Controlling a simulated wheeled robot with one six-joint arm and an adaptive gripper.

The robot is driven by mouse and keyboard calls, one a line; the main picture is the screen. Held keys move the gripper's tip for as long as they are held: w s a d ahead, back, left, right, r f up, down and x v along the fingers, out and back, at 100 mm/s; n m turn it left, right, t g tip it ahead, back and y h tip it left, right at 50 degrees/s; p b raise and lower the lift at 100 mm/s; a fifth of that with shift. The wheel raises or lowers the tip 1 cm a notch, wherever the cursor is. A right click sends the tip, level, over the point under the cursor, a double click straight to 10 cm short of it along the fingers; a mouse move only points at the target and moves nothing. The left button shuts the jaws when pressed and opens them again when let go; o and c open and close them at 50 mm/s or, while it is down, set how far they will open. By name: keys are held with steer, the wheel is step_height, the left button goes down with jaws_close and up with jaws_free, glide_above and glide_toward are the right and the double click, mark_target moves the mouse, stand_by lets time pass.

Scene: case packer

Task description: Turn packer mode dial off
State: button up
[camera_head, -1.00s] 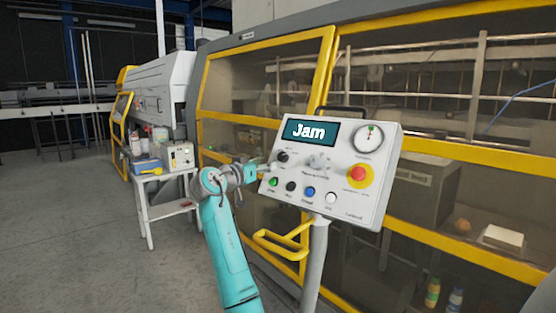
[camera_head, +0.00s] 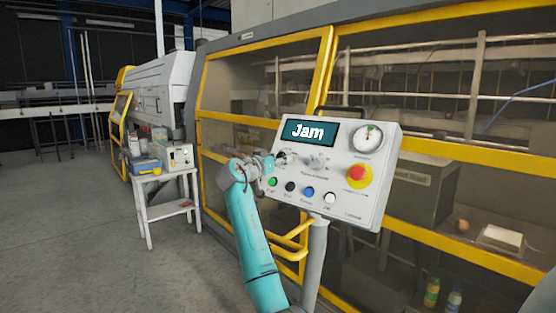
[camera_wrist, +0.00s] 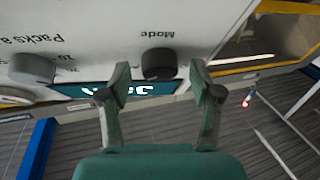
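The packer mode dial (camera_wrist: 158,63) is a dark round knob on the white control panel (camera_head: 378,205), beside the upside-down label "Mode" in the wrist view. In the head view the dial (camera_head: 281,157) sits under the left end of the display, just beside my gripper (camera_head: 269,163). In the wrist view my gripper (camera_wrist: 160,68) is open. Its two fingertips stand on either side of the dial, with a visible gap on each side. I cannot tell how far the fingertips are from the panel face. The dial's pointer cannot be made out.
The display (camera_head: 308,132) reads "Jam". A grey knob (camera_wrist: 32,68) is beside the dial. The panel also has a gauge (camera_head: 368,137), a red emergency stop (camera_head: 357,175) and several coloured buttons. A yellow handle (camera_head: 290,250) is below. Yellow-framed guards stand behind; open floor lies left.

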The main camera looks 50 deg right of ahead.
steer(key=c, duration=1)
steer(key=shift+n, duration=0.4)
steer(key=n+t, duration=0.1)
steer(key=n, duration=0.1)
steer(key=n+t+y, duration=0.1)
steer(key=n+t, duration=0.1)
steer(key=n, duration=0.1)
steer(key=shift+s+r+n, duration=0.15)
steer(key=shift+s+n, duration=0.1)
steer(key=shift+n, duration=0.05)
steer(key=n+t+y, duration=0.1)
steer(key=n, duration=0.2)
steer(key=n+t+y, duration=0.1)
steer(key=n+y, duration=0.1)
steer(key=n, duration=0.1)
steer(key=shift+s+d+r+n+t, duration=0.1)
steer(key=shift+s+r+n+t, duration=0.1)
steer(key=shift+n+t, duration=0.1)
steer(key=n+y, duration=0.1)
steer(key=n, duration=0.1)
steer(key=n+y, duration=0.2)
steer(key=n, duration=0.1)
steer(key=shift+d+r+n, duration=0.15)
steer(key=shift+r+n, duration=0.1)
steer(key=shift+n, duration=0.05)
steer(key=shift+r+n+y, duration=0.1)
steer(key=shift+n+y, duration=0.8)
steer(key=shift+n, duration=0.9)
steer(key=shift+g, duration=0.4)
